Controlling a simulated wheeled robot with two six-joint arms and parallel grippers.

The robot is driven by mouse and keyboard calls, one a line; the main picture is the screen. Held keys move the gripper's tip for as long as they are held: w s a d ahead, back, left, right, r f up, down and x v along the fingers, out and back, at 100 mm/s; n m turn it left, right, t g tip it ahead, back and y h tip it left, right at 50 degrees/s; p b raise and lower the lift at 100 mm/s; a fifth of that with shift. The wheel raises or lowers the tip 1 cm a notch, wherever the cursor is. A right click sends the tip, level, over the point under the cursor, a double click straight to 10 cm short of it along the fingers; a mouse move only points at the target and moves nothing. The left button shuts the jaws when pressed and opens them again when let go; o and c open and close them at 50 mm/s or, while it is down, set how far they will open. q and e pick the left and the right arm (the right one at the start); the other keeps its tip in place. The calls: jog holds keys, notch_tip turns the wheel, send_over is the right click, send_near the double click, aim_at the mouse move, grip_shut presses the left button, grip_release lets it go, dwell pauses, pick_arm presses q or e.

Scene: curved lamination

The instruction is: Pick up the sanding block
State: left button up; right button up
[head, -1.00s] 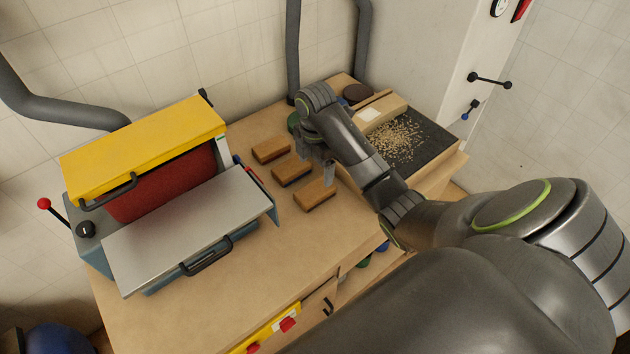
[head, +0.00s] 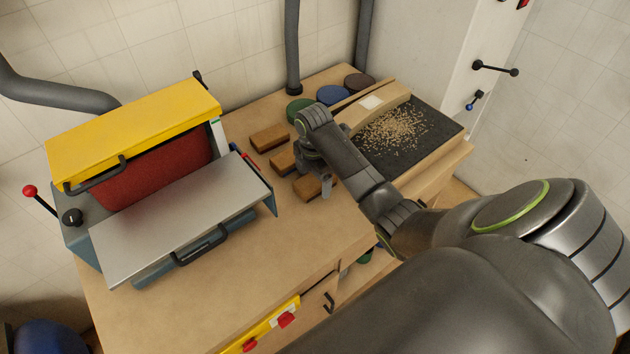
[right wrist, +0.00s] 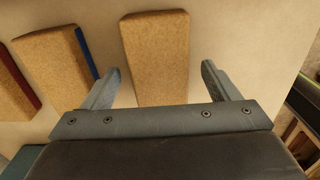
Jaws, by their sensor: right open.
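Three brown sanding blocks lie in a row on the workbench: a far one (head: 268,138), a middle one (head: 281,162) and a near one (head: 305,187). My right gripper (head: 313,178) is open over the near block and partly hides it. In the right wrist view, one block (right wrist: 156,50) lies between the two spread fingers (right wrist: 161,70), with a gap on each side. A block with a blue edge (right wrist: 55,70) and one with a dark red edge (right wrist: 14,90) lie to its left. My left gripper is out of view.
A sanding machine with a yellow hood (head: 135,130) and metal table (head: 180,220) stands left of the blocks. Green (head: 299,108), blue (head: 332,95) and brown discs (head: 359,83) lie behind. Chips cover a dark mat (head: 420,150) at right. The front bench top (head: 240,280) is clear.

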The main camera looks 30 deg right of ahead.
aim_at(314, 180)
jog(key=shift+f, duration=0.1)
jog(key=c, duration=1.1)
notch_tip(314, 180, up, 5)
jog(key=shift+r, duration=0.1)
notch_tip(314, 180, up, 4)
jog(key=shift+f+p, duration=0.2)
jog(key=shift+p, duration=0.8)
jog(key=shift+r+p, duration=0.65)
jog(key=shift+p, duration=0.05)
jog(key=shift+o, duration=1.3)
jog(key=shift+c, duration=0.6)
